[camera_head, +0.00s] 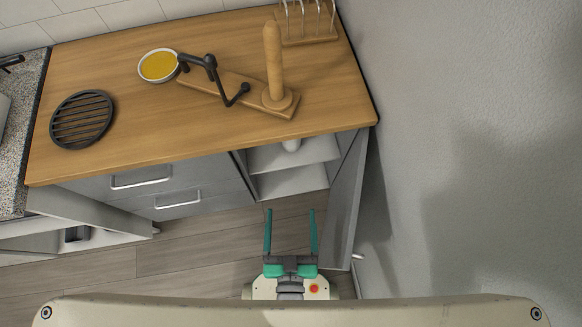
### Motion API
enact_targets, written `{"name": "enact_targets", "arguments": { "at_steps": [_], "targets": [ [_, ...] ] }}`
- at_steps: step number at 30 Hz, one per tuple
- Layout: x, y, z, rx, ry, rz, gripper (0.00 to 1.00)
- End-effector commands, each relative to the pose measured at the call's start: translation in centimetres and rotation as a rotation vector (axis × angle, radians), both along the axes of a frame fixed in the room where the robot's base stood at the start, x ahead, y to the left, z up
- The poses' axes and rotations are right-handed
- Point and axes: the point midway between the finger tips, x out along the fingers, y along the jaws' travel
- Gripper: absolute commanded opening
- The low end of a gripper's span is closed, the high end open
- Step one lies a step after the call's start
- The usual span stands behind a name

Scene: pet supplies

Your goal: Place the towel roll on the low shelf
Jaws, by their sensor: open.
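My gripper (290,211) is open and empty. Its two teal fingers point toward the open cabinet, with floor beneath them. A small white rounded thing (291,145) shows under the counter edge, on the upper shelf (315,150) of the cabinet. It may be the towel roll; its top is hidden by the counter, so I cannot tell for sure. A lower shelf (290,182) lies beneath and looks bare where it shows. My gripper is in front of the cabinet, apart from the shelves and the white thing.
The cabinet door (345,205) stands open just right of my gripper, near the grey wall. Drawers (150,185) are at left. The wooden counter (130,125) holds an upright wooden post (273,60), a black cranked tool (209,64), a yellow-filled bowl (158,66) and a black grate (81,119).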

Motion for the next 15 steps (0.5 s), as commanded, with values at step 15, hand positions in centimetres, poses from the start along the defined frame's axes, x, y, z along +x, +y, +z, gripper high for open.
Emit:
{"name": "enact_targets", "arguments": {
  "at_steps": [15],
  "targets": [
    [-4.4,-0.1,5.4,-0.003,0.046,0.002,0.8]
  ]
}}
